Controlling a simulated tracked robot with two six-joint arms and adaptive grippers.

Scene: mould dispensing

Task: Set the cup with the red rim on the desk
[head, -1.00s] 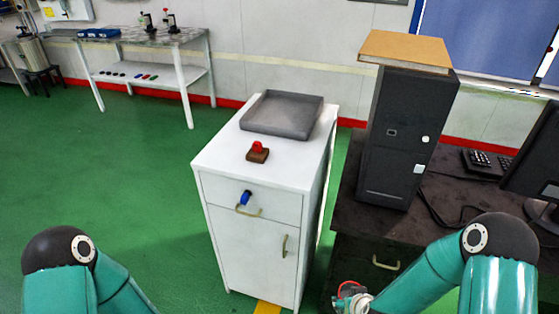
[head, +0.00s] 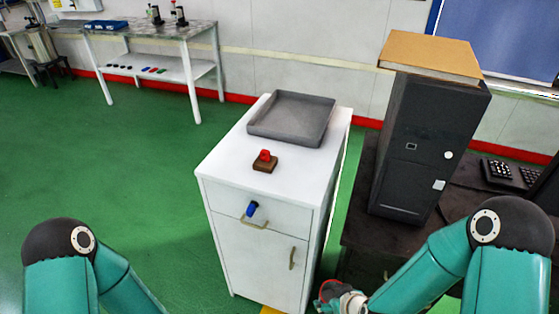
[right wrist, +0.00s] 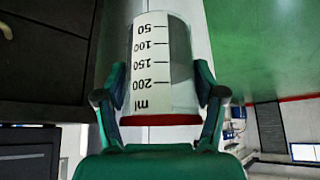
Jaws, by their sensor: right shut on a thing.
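The cup with the red rim (right wrist: 160,70) is clear to whitish, with a millilitre scale that reads upside down in the right wrist view. My right gripper (right wrist: 160,100) is shut on it, one finger on each side near the red rim. In the head view the red rim (head: 330,290) and my right gripper (head: 345,302) show small at the bottom edge, and most of the cup is cut off. They are in front of the dark desk (head: 372,238), near its left end. My left arm shows at bottom left, but its gripper is out of view.
A white cabinet (head: 220,165) to the left bears a grey tray (head: 262,130) and a red button (head: 265,157). Green floor is clear at left.

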